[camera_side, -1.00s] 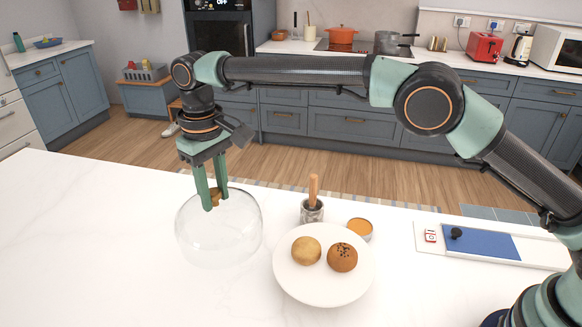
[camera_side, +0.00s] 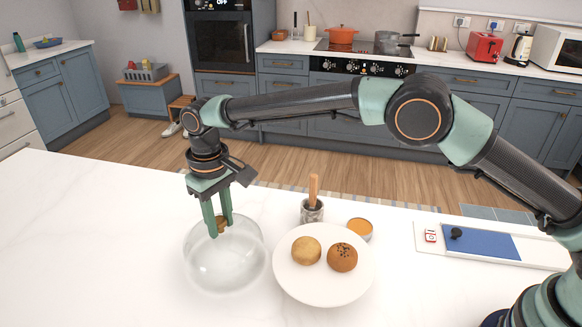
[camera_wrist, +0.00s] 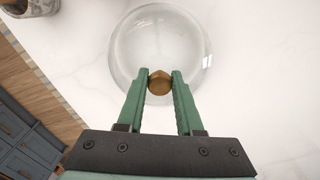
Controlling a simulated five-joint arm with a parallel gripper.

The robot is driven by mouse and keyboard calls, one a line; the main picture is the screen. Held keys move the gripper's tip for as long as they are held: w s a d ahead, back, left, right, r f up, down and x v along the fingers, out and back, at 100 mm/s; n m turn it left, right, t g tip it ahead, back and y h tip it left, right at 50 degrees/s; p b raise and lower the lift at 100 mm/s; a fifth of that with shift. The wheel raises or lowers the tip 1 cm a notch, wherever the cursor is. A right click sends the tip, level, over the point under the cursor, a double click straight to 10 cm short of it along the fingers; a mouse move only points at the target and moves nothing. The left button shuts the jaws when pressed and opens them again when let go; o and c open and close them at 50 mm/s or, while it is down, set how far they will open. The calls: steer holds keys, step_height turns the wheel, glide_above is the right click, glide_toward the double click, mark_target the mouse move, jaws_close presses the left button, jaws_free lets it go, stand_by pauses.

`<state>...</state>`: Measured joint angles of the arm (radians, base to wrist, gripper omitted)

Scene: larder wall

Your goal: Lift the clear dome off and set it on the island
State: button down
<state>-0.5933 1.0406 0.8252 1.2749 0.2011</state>
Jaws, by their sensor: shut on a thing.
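The clear dome (camera_side: 224,272) is at the left of the plate, over the white island top (camera_side: 90,235). It also shows in the wrist view (camera_wrist: 160,38). My gripper (camera_side: 219,233) is shut on the dome's brown knob (camera_wrist: 159,82), with one green finger on each side. The dome looks upright and close to the island top; I cannot tell whether its rim touches. The white plate (camera_side: 322,295) is uncovered and carries a pale bun (camera_side: 306,251) and a darker seeded bun (camera_side: 342,257).
A white board with a blue panel (camera_side: 485,242) lies at the right. The island is clear to the left of the dome.

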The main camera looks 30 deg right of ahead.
steer(key=shift+f, duration=0.6)
stand_by(0.4)
steer(key=shift+c, duration=2.4)
jaws_free()
step_height(320, 180, up, 12)
steer(key=d+r+m+t, duration=0.1)
steer(key=d+r, duration=0.6)
steer(key=d, duration=0.2)
steer(key=s+d+r+m+t, duration=0.15)
steer(key=s+d+r, duration=0.25)
steer(key=d, duration=0.5)
steer(key=s+d+f+m+t, duration=0.1)
steer(key=s+d+f, duration=0.2)
steer(key=s+d, duration=0.4)
steer(key=s+d+f+m+t, duration=0.1)
steer(key=s+d+f+t, duration=0.1)
steer(key=s+d, duration=0.5)
steer(key=shift+s+f, duration=0.4)
steer(key=shift+f, duration=0.3)
